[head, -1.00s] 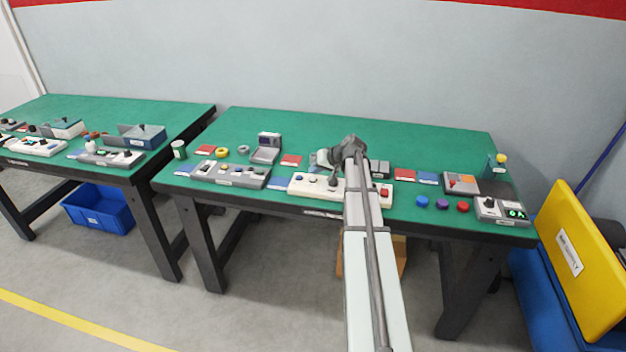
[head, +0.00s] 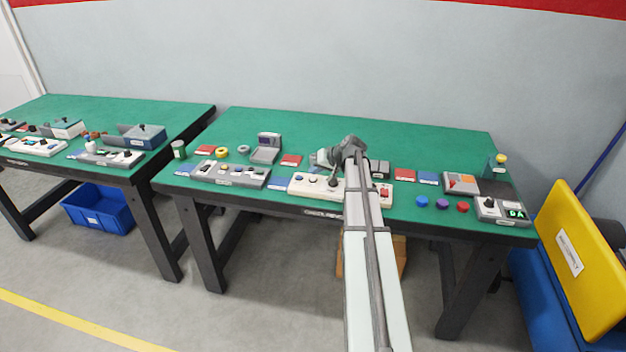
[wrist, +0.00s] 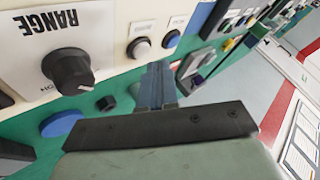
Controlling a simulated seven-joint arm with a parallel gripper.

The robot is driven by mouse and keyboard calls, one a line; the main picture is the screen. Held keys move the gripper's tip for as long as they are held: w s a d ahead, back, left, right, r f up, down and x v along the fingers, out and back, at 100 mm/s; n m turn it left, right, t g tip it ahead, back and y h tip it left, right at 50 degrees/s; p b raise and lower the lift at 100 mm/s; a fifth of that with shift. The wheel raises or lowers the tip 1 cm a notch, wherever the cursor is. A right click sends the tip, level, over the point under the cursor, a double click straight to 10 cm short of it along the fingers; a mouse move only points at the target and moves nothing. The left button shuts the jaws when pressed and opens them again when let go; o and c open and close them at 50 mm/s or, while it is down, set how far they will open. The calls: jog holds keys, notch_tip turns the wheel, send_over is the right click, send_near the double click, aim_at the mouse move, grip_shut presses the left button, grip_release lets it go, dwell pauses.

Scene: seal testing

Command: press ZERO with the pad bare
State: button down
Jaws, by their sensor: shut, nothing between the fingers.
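In the wrist view, a cream panel carries a black knob (wrist: 72,72) lettered RANGE. Beside it are a pale round button (wrist: 139,47) and a dark blue round button (wrist: 171,39); their small labels are too blurred to read, so I cannot tell which is ZERO. My gripper (wrist: 155,72) is shut and empty, its blue-grey fingers close to the panel edge below the buttons; contact cannot be told. In the head view the cream panel (head: 356,197) lies at the bench's front, partly behind my arm, with my gripper (head: 319,159) behind it. I cannot identify the pad for certain.
A blue disc (wrist: 61,123) lies near the knob in the wrist view. In the head view, a grey panel (head: 229,175) stands left of the cream one, and coloured discs (head: 442,203) lie right. The green bench (head: 400,145) is clear towards the back.

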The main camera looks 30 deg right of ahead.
aim_at(315, 179)
jog(key=shift+f, duration=0.2)
jog(key=shift+f, duration=0.25)
jog(key=shift+f, duration=0.35)
dwell(1.2)
jog(key=shift+r, duration=0.8)
jog(key=shift+r, duration=2.5)
